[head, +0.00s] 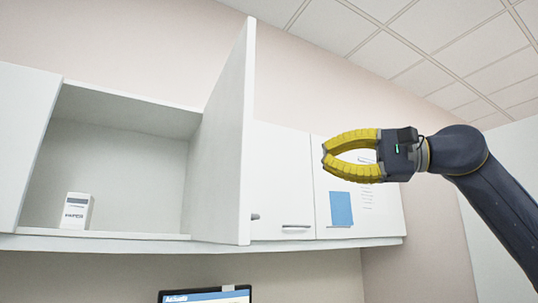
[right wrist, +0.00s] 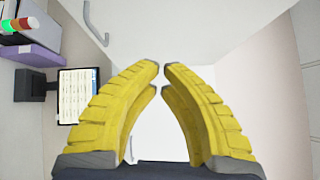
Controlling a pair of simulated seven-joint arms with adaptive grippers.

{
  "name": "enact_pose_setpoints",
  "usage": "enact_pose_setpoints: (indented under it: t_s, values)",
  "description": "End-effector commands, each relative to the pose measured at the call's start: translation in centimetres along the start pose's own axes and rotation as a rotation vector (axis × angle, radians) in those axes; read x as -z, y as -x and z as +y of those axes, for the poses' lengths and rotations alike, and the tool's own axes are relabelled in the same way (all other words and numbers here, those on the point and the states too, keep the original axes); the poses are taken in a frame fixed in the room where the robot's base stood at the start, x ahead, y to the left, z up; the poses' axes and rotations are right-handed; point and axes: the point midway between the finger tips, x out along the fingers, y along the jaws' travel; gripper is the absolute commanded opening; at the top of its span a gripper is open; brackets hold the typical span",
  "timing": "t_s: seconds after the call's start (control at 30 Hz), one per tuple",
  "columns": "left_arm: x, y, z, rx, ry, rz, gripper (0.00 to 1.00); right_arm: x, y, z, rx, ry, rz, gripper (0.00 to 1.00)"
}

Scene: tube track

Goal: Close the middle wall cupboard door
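The middle wall cupboard (head: 120,165) stands open in the head view. Its white door (head: 222,145) swings out from the cupboard's right side towards me. A small part of its handle (head: 256,217) shows at the door's free edge. The right wrist view shows the door (right wrist: 180,22) along the top, with its handle (right wrist: 96,25). My right gripper (head: 324,156) has yellow fingers pointing left, to the right of the door and apart from it. Its fingertips (right wrist: 161,68) nearly meet, with only a narrow gap and nothing held. My left gripper is not in view.
A small white box (head: 76,211) stands inside the cupboard at the lower left. Closed cupboards with papers and a blue sheet (head: 341,209) are right of the open door. A monitor (head: 205,295) is below; it also shows in the right wrist view (right wrist: 78,95).

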Motion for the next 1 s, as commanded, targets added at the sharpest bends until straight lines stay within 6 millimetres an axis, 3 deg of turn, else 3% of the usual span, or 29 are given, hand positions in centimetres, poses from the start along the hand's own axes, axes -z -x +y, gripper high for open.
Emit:
enact_pose_setpoints:
  t_s: [0.13,0.37,0.9,1.0]
  values:
    - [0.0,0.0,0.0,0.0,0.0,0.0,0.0,-1.9,-1.0,0.1,-0.06,0.09,0.014,0.0]
    - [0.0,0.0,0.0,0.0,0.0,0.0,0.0,-2.5,-2.5,0.3,-0.082,0.122,0.02,0.0]
    - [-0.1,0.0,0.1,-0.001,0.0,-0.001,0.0,-2.3,-11.3,1.0,-0.08,0.119,0.018,0.0]
    - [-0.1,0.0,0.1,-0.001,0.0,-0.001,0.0,-3.2,-12.3,1.1,-0.079,0.122,0.018,0.0]
